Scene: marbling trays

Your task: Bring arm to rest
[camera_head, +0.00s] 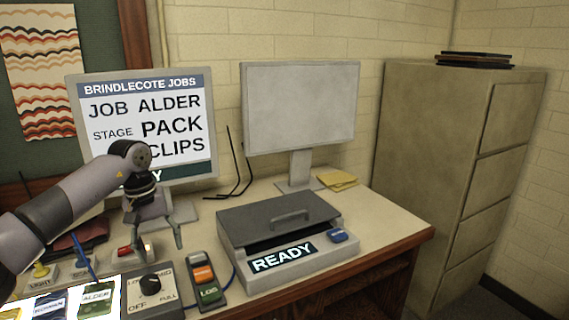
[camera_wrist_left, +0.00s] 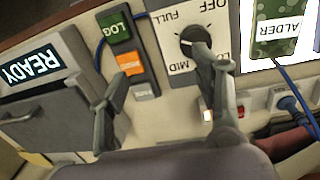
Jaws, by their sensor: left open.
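My left arm (camera_head: 70,205) reaches in from the left in the head view. Its gripper (camera_head: 162,247) hangs fingers-down over the desk, behind the dial panel (camera_head: 150,304). In the left wrist view the gripper (camera_wrist_left: 160,66) has its fingers spread wide, with nothing between them. One finger overlaps the LOG and orange button unit (camera_wrist_left: 122,62) in that picture; the other overlaps the dial (camera_wrist_left: 194,40). I cannot tell whether either finger touches anything. My right gripper is in neither view.
A grey box reading READY (camera_head: 282,262) stands on the desk right of the gripper. Two monitors (camera_head: 145,120) (camera_head: 300,105) stand behind. A green ALDER card (camera_head: 97,302) lies at front left. A power strip (camera_wrist_left: 262,97) has a blue cable. A filing cabinet (camera_head: 430,160) stands at right.

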